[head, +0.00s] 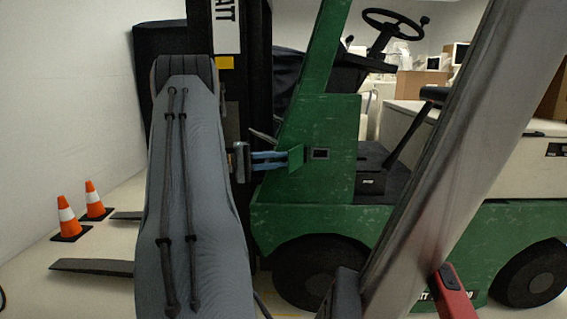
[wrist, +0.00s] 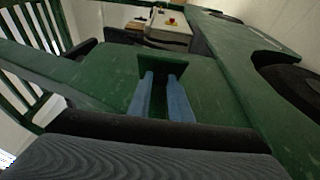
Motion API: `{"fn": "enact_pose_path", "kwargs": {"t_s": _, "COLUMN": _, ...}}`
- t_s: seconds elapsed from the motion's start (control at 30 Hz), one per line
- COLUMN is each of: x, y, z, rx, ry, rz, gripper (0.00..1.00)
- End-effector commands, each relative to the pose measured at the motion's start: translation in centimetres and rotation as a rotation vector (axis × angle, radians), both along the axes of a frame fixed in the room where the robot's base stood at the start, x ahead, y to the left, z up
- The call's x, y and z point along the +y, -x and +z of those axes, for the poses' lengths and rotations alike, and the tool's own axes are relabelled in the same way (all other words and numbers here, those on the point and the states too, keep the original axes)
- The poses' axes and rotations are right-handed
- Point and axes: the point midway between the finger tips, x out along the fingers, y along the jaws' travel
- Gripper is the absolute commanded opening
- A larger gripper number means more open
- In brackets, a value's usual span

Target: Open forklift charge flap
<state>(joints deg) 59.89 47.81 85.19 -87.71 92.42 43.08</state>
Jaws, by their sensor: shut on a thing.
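The green forklift (head: 330,125) stands side-on in the head view. Its charge flap (head: 296,158) is a small green plate standing out from the body panel. In the wrist view the flap (wrist: 166,66) stands across the fingertips of my gripper (wrist: 167,80). The fingers hide the flap's lower part there, and the opening is not clearly seen.
Two orange cones (head: 67,219) stand at the left near the fork tines (head: 92,267). The dark mast (head: 240,100) is close behind my arm. The front wheel (head: 315,272) is below the flap. A steering wheel (head: 392,24) and seat area are above right.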

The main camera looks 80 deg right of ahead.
Motion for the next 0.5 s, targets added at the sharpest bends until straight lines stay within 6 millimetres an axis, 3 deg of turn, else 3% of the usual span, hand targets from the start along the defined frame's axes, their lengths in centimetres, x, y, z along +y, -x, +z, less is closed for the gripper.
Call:
{"fn": "enact_pose_path", "kwargs": {"t_s": 0.07, "x": -0.06, "y": 0.09, "z": 0.21, "rx": 0.001, "ry": 0.003, "rz": 0.0, "gripper": 0.0}}
{"fn": "enact_pose_path", "kwargs": {"t_s": 0.1, "x": -0.05, "y": 0.08, "z": 0.21, "rx": 0.001, "ry": 0.003, "rz": 0.0, "gripper": 0.2}}
{"fn": "enact_pose_path", "kwargs": {"t_s": 0.2, "x": -0.03, "y": 0.04, "z": 0.17, "rx": 0.001, "ry": 0.003, "rz": 0.001, "gripper": 0.36}}
{"fn": "enact_pose_path", "kwargs": {"t_s": 0.5, "x": 0.07, "y": -0.16, "z": 0.03, "rx": 0.001, "ry": 0.0, "rz": 0.002, "gripper": 0.36}}
